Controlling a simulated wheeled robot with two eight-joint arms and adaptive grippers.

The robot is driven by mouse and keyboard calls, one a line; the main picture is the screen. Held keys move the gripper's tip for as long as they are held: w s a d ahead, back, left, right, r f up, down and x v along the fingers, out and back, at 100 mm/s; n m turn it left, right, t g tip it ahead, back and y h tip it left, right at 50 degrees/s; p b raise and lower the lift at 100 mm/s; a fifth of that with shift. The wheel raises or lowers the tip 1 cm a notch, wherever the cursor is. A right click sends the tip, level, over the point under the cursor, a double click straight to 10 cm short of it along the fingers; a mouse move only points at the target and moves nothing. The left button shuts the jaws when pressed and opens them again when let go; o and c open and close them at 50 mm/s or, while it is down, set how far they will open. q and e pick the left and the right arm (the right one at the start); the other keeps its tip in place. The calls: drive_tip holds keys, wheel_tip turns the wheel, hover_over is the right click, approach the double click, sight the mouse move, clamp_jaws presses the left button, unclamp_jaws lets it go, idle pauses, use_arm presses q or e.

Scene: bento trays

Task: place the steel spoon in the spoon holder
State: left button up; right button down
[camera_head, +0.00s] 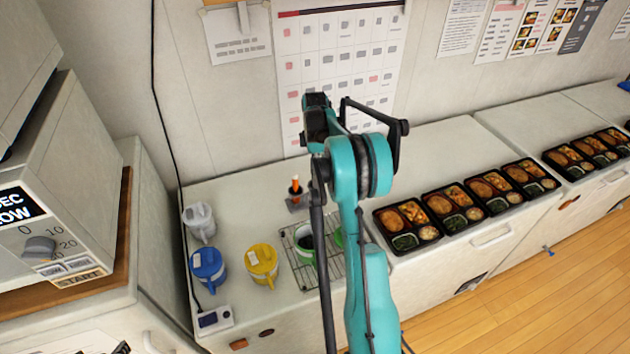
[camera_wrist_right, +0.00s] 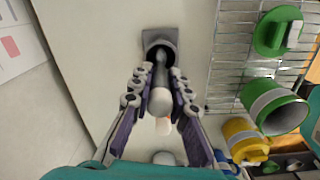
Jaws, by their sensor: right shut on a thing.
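In the wrist view my right gripper (camera_wrist_right: 158,88) is shut on the steel spoon (camera_wrist_right: 159,102), a pale grey rod with a rounded end towards the camera. The spoon's far part lines up with the dark round opening of the spoon holder (camera_wrist_right: 147,36), which has a square grey base. I cannot tell how deep the spoon is in the opening. In the head view the holder's base (camera_head: 297,204) stands on the counter left of my right arm, with an upright orange-and-black piece above it. There, the right gripper's fingers are hidden by my arm. My left gripper is out of view.
A yellow mug (camera_head: 262,260), a blue mug (camera_head: 207,265) and a white mug (camera_head: 199,219) stand left. Filled bento trays (camera_head: 405,241) line the counter at right. The counter behind the mugs is clear.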

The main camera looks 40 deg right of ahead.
wheel_tip(320, 180, down, 3)
drive_tip(key=shift+f, duration=0.5)
drive_tip(key=shift+b, duration=0.3)
drive_tip(key=shift+f, duration=0.1)
drive_tip(key=c, duration=1.5)
unclamp_jaws()
drive_tip(key=shift+o, duration=0.2)
